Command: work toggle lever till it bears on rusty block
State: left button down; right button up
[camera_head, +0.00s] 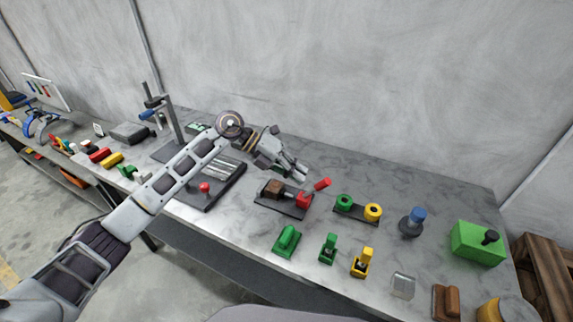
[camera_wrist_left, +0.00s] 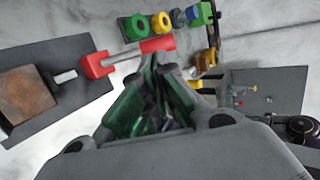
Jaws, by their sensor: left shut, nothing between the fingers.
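The toggle clamp has a red base and a lever with a red grip (camera_head: 322,184) on a dark plate (camera_head: 285,206). The lever is tilted up to the right in the head view. The rusty block (camera_head: 273,188) sits on the same plate, left of the red base (camera_head: 304,200). In the left wrist view, the clamp's grey plunger (camera_wrist_left: 65,77) points at the rusty block (camera_wrist_left: 26,94); whether they touch is hard to tell. My left gripper (camera_head: 303,173) is shut and empty, just above and behind the clamp. In the wrist view its fingertips (camera_wrist_left: 157,62) are close to the red grip (camera_wrist_left: 158,45).
A plate with green and yellow rings (camera_head: 357,208) stands right of the clamp. A blue-topped knob (camera_head: 412,222) and a green box (camera_head: 478,243) are farther right. Small green and yellow clamps (camera_head: 328,249) stand in front. A dark tray (camera_head: 216,188) lies left.

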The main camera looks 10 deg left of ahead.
aim_at(316, 189)
pick_arm(q)
jog(key=x, duration=0.4)
jog(key=shift+d+f, duration=0.2)
jog(key=shift+d, duration=0.05)
jog(key=shift+p, duration=0.35)
